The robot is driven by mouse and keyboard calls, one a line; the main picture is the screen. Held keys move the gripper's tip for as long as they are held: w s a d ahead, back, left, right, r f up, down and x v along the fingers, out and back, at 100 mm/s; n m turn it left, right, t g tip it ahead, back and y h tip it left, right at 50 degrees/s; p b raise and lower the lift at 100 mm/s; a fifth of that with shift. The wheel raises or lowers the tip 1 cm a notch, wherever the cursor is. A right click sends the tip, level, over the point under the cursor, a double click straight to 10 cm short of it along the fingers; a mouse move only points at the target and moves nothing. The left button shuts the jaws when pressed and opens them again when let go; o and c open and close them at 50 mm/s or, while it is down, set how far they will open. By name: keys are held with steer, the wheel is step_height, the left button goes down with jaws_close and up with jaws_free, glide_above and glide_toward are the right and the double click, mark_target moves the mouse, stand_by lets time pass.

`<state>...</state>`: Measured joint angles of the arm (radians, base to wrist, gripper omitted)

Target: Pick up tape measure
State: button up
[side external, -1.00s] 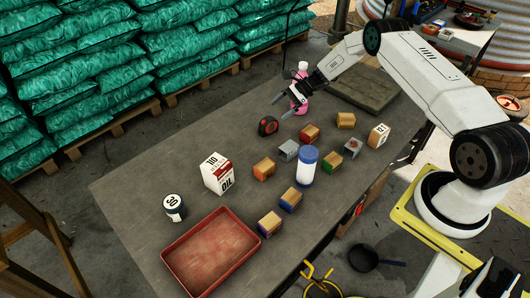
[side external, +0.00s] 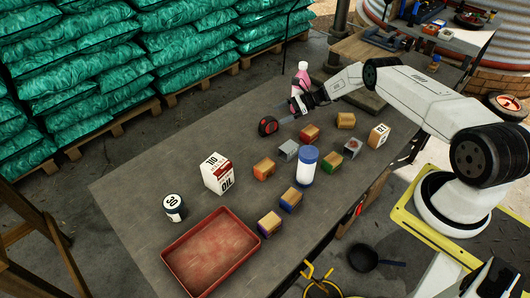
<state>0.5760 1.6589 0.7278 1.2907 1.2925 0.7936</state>
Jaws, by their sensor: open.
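The tape measure (side external: 268,126), black with a red centre, sits on the grey table (side external: 140,205) toward its far edge. My gripper (side external: 283,115) is low over the table, right beside the tape measure on its right, its fingers pointing left at it. The jaws are open. From this angle I cannot tell whether the fingers straddle the tape measure or touch it. A pink bottle (side external: 302,76) with a white cap stands just behind my gripper, and its lower part is partly hidden.
Several small wooden blocks (side external: 309,134) and a blue-and-white canister (side external: 307,167) stand right and in front of the tape measure. The far-left tabletop is clear.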

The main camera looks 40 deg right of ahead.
mark_target(271, 119)
steer(key=shift+w+a+f, duration=0.1)
steer(key=shift+a+f, duration=0.05)
steer(key=shift+a, duration=0.05)
steer(key=shift+x, duration=2.55)
jaws_close()
